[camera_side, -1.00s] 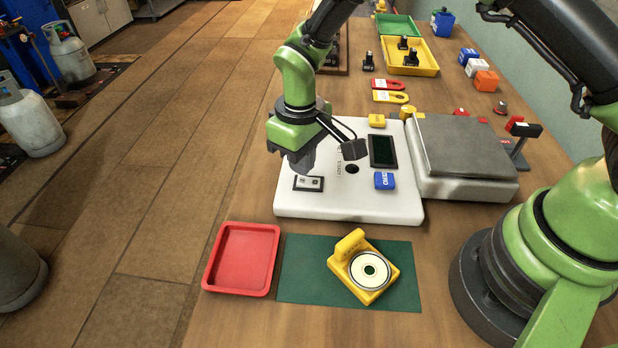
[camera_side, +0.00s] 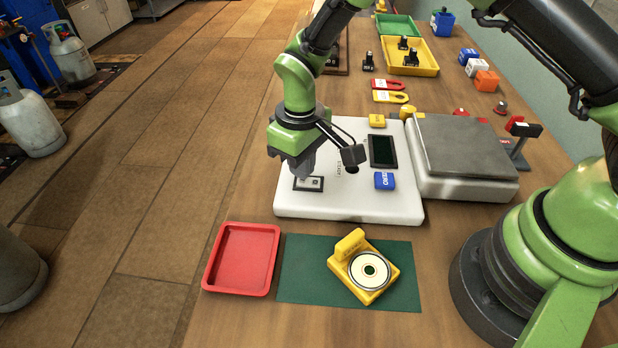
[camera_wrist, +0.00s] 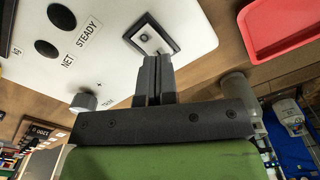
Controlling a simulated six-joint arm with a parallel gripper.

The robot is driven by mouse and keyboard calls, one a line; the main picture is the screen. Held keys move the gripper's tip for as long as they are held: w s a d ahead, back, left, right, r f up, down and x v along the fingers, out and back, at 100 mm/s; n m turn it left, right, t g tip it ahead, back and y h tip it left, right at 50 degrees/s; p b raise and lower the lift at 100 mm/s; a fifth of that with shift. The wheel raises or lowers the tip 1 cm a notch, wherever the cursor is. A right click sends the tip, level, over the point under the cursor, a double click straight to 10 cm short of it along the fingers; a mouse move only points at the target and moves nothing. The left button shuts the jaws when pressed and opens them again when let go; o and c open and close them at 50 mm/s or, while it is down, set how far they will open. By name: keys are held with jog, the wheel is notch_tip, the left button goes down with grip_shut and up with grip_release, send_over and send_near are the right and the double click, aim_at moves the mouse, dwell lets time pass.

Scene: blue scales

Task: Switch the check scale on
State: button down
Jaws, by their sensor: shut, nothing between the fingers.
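The white console (camera_side: 345,205) lies flat on the bench with a dark, blank display (camera_side: 383,151). A rocker switch (camera_side: 309,184) in a black frame sits near its left edge; the wrist view also shows the switch (camera_wrist: 152,40). My gripper (camera_side: 302,173) is shut and empty, pointing down at the switch. In the wrist view its closed fingertips (camera_wrist: 155,60) are at the frame's near edge; I cannot tell whether they touch. A scale with a grey weighing plate (camera_side: 463,145) stands against the console's right side.
A red tray (camera_side: 242,258) and a green mat (camera_side: 300,285) with a yellow handled holder (camera_side: 347,247) lie in front. A small red-topped stand (camera_side: 524,130) is beyond the scale.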

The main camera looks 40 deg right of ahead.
jog(key=shift+f, duration=0.8)
dwell(0.4)
jog(key=shift+r, duration=3.5)
jog(key=shift+r, duration=0.15)
notch_tip(320, 180, up, 7)
jog(key=m+t, duration=0.1)
send_over(315, 179)
jog(key=s+d+r+m+t+y, duration=0.1)
jog(key=s+d+r+m+t, duration=0.15)
jog(key=s+r, duration=0.4)
jog(key=s+d+r+m+t, duration=0.1)
jog(key=s+d+r+t, duration=0.1)
jog(key=s, duration=0.4)
jog(key=s+d+r+m+t+y, duration=0.1)
jog(key=s+d+r+m, duration=0.1)
jog(key=s+r, duration=0.2)
jog(key=shift+s+r+t, duration=0.2)
jog(key=shift+s+t, duration=0.15)
jog(key=shift+s, duration=0.7)
